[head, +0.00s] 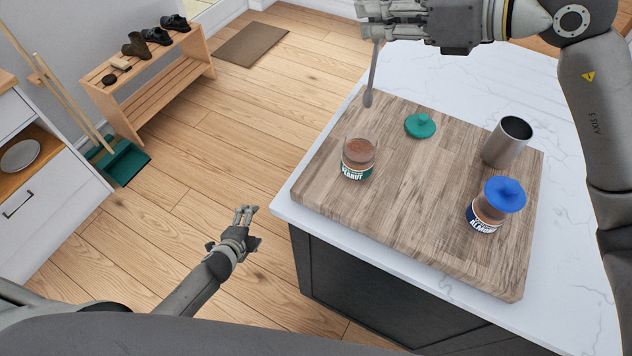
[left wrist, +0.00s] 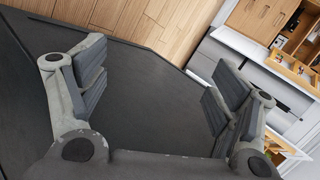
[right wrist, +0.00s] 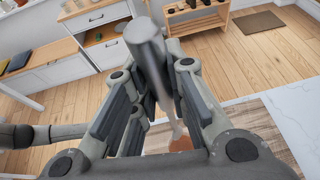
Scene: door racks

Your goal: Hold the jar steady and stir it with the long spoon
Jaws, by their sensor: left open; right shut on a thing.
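The open peanut jar (head: 358,158) stands upright on the wooden board, with brown contents at its top. Its green lid (head: 420,125) lies on the board behind it. My right gripper (head: 372,32) is shut on the long spoon (head: 372,75), which hangs down with its bowl above the board's back left edge, apart from the jar. The spoon's handle (right wrist: 146,50) shows between the fingers in the right wrist view. My left gripper (head: 243,213) is open and empty, left of the counter and away from the jar; its spread fingers show in the left wrist view (left wrist: 150,95).
The wooden board (head: 400,215) lies on the white counter (head: 460,75). The board's middle is clear. A shoe bench (head: 150,85) stands far left.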

